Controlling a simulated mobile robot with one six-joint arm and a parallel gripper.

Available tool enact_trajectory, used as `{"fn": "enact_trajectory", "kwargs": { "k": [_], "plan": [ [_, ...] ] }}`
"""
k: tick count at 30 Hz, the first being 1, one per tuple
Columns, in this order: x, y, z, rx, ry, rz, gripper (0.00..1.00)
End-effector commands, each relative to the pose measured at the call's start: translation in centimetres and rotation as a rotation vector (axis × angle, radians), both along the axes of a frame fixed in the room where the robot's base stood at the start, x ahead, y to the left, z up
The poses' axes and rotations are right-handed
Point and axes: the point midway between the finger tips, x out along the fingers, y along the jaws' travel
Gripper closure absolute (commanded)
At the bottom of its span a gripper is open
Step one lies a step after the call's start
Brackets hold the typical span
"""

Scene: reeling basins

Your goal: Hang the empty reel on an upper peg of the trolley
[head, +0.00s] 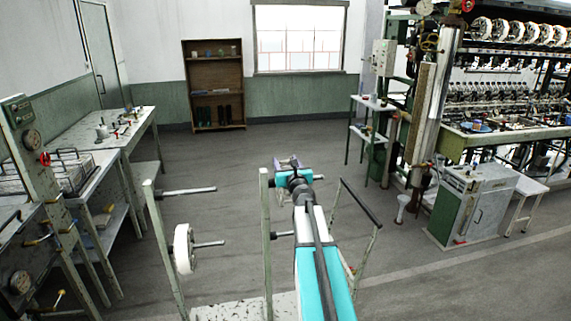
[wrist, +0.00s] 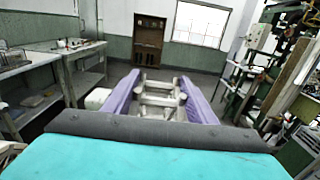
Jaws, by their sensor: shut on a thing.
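My gripper (head: 290,164) is beyond the trolley's middle post, at about that post's top height in the picture. In the wrist view its purple fingers (wrist: 160,98) stand apart with a grey metal frame between them. I take this for the empty reel, but it is hard to tell from the gripper's own parts. The trolley (head: 157,250) has pale green posts. Its left post bears a bare upper peg (head: 188,191) and a lower peg (head: 208,244) with a white reel (head: 183,249). Another peg (head: 282,234) shows at the middle post; my arm hides what lies behind it.
A workbench (head: 85,135) stands on the left, with a wire rack (head: 68,172) on the near bench. A reeling machine (head: 500,130) and a green cabinet (head: 470,205) stand on the right. A brown shelf (head: 213,85) is at the back wall. The floor (head: 250,148) between is clear.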

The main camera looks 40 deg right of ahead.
Motion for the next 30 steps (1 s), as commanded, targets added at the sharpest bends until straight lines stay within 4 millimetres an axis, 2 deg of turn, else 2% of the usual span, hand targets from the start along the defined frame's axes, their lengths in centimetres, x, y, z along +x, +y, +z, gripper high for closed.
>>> {"fn": "enact_trajectory", "kwargs": {
  "k": [18, 19, 22, 30],
  "plan": [
    [0.00, 0.01, -0.24, 0.000, -0.001, 0.000, 0.75],
    [0.00, 0.01, -0.25, 0.000, -0.001, 0.000, 0.43],
    [0.00, 0.01, -0.26, 0.000, -0.001, 0.000, 0.27],
    [0.00, 0.01, -0.35, 0.000, 0.000, 0.000, 0.28]
  ]
}}
